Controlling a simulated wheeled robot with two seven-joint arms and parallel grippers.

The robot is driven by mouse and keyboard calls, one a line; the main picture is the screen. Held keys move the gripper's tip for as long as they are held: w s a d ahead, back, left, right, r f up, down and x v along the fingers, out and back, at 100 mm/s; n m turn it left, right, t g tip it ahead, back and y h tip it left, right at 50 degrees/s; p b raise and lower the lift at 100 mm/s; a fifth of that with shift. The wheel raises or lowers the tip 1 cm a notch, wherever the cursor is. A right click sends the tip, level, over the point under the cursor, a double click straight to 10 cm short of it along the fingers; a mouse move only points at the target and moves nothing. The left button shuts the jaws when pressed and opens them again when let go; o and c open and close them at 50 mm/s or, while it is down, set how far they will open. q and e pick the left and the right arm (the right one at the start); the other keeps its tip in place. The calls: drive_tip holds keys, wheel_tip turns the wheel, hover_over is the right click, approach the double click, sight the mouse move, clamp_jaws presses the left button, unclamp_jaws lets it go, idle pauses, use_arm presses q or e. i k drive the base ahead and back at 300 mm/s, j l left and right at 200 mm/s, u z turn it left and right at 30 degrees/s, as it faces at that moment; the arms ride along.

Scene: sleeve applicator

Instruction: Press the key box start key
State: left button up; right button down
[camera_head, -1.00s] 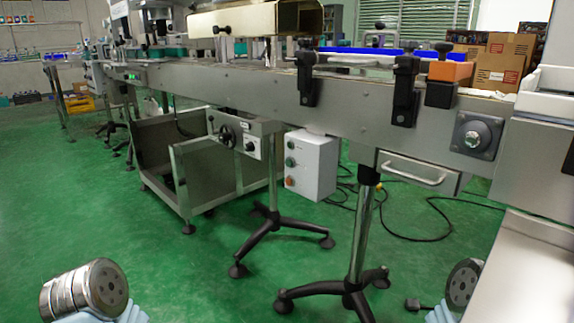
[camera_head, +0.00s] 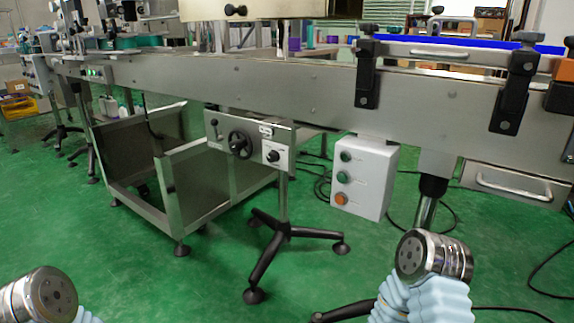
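The key box (camera_head: 364,178) is a light grey box under the conveyor, right of the picture's middle. Its front has a column of keys: a dark green one (camera_head: 346,156) at the top, a green one (camera_head: 343,177) in the middle and an orange one (camera_head: 341,199) at the bottom. The labels beside them are too small to read. Parts of my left arm (camera_head: 45,296) show at the bottom left and of my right arm (camera_head: 432,262) at the bottom right, below the box and apart from it. Neither gripper's fingers are in view.
The long metal conveyor (camera_head: 290,88) runs across above the box. Left of it a stand with a handwheel (camera_head: 240,143) rests on black feet, beside a metal cart (camera_head: 150,205). Cables lie on the floor behind. Green floor (camera_head: 190,275) in front is clear.

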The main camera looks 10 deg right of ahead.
sight(342, 178)
drive_tip(key=i+j, duration=0.2)
drive_tip(key=j, duration=0.15)
drive_tip(key=i+j, duration=0.35)
drive_tip(key=j, duration=0.3)
drive_tip(key=z, duration=2.05)
